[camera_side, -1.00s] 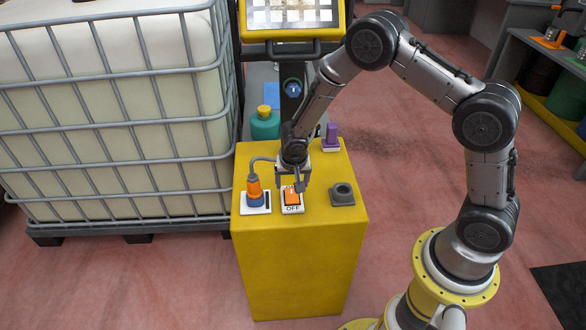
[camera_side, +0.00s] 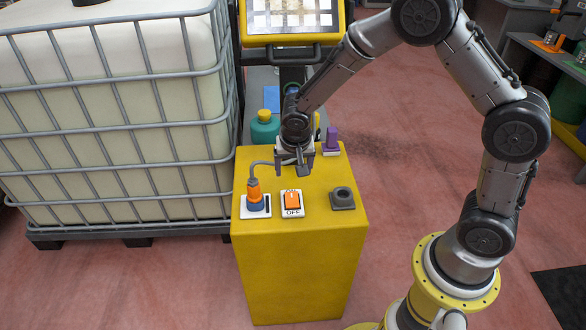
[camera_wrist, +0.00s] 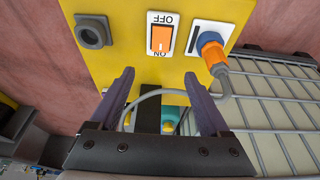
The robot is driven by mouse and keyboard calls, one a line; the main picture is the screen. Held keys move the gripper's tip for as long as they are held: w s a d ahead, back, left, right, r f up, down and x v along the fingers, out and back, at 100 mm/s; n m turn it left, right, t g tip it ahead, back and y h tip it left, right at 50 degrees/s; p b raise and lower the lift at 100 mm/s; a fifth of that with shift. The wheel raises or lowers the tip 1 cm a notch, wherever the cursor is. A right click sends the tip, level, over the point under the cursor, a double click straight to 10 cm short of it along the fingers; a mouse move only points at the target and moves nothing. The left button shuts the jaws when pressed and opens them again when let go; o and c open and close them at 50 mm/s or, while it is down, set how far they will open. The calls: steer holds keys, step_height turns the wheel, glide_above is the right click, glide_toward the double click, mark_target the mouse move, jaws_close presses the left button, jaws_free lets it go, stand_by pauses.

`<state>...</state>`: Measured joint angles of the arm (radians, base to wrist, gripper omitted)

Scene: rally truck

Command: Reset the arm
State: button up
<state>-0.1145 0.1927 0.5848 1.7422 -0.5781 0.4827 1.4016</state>
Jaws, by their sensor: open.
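My gripper (camera_side: 294,171) is open and empty. It hangs above the back part of the yellow box (camera_side: 300,260), behind and apart from the orange rocker switch. In the wrist view its two dark fingers (camera_wrist: 165,92) stand spread. The orange switch (camera_side: 292,200) sits on a white plate marked OFF at the front edge, and its ON mark shows too. It also shows in the wrist view (camera_wrist: 161,38). The side view shows nothing in the jaws.
An orange and blue plug (camera_side: 254,194) with a grey cable stands left of the switch. A grey socket (camera_side: 343,197) is to the right, and a purple piece (camera_side: 331,138) stands at the back. A caged white tank (camera_side: 110,120) is at the left. Open floor lies right.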

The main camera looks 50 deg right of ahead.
step_height(320, 180, up, 11)
steer(key=d+m+t, duration=0.1)
steer(key=t, duration=0.1)
steer(key=s+d+r+t, duration=0.2)
steer(key=s+r, duration=0.5)
steer(key=r, duration=0.4)
steer(key=s+a+f+n+g+y, duration=0.1)
steer(key=s+a+n+y, duration=0.1)
steer(key=s+n, duration=0.8)
steer(key=s+a, duration=0.1)
steer(key=s, duration=0.8)
steer(key=shift+a+f+y, duration=0.15)
steer(key=shift+a+y, duration=0.15)
steer(key=shift+a, duration=0.05)
steer(key=shift+s, duration=0.1)
